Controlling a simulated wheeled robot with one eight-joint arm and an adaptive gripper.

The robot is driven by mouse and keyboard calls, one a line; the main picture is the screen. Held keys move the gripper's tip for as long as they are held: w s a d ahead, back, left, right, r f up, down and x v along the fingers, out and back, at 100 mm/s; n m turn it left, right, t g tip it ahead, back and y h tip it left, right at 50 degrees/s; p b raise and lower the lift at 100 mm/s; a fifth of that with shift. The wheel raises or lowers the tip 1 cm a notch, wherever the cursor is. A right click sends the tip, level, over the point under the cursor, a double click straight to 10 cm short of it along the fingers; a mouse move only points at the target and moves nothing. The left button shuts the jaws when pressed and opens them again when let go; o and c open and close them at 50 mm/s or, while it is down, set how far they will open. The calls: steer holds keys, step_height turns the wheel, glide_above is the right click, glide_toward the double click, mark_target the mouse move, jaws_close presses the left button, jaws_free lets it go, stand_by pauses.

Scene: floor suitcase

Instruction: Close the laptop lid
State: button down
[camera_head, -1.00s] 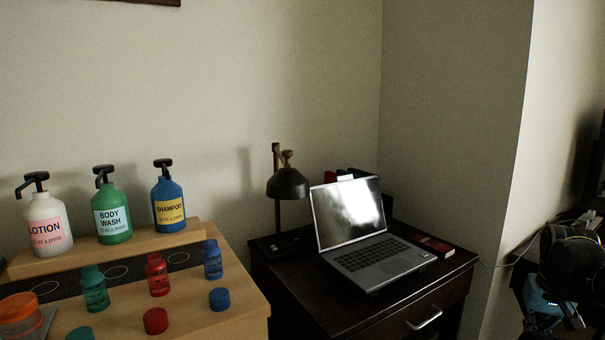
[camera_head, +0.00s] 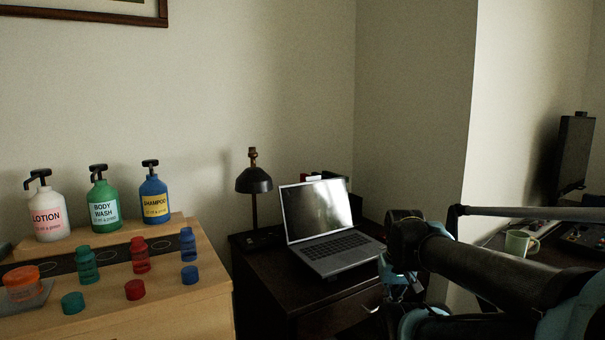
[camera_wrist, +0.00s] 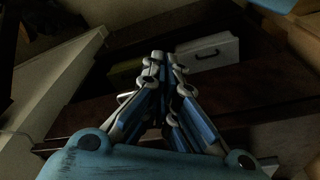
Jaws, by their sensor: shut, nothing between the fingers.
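The silver laptop (camera_head: 330,255) stands open on a dark nightstand (camera_head: 290,290) in the head view. Its lid (camera_head: 317,208) is raised, leaning back a little, with a grey reflection on the screen. The keyboard base lies flat, its right edge partly behind my arm. My gripper (camera_wrist: 165,60) is shut and empty in the wrist view, its fingertips together. In the head view its bluish parts show in front of and to the right of the laptop, apart from the lid. The laptop is not recognisable in the wrist view.
A black lamp (camera_head: 254,181) stands left of the laptop. A wooden cabinet (camera_head: 200,300) at left holds pump bottles and small coloured bottles. A wall corner (camera_head: 465,130) stands at right, with a mug (camera_head: 517,243) beyond it. A pale box (camera_wrist: 207,52) shows in the wrist view.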

steer(key=w+a+r+n+y, duration=0.15)
steer(key=w+a+r, duration=0.35)
steer(key=w+r, duration=0.5)
steer(key=w+a+r+n+t, duration=0.15)
steer(key=w+a+r, duration=0.35)
steer(key=w+r, duration=0.5)
steer(key=w+a+r+n+g, duration=0.15)
steer(key=w+a+r, duration=0.25)
steer(key=w+r, duration=0.6)
steer(key=w+a+r+n+t, duration=0.1)
steer(key=w+a+r, duration=0.2)
steer(key=w+a, duration=0.2)
steer(key=w+a+r+n, duration=0.1)
steer(key=w+a+r, duration=0.2)
steer(key=w+a, duration=0.15)
step_height(320, 180, down, 8)
steer(key=shift+w+d+y, duration=0.25)
steer(key=shift+d+y, duration=0.1)
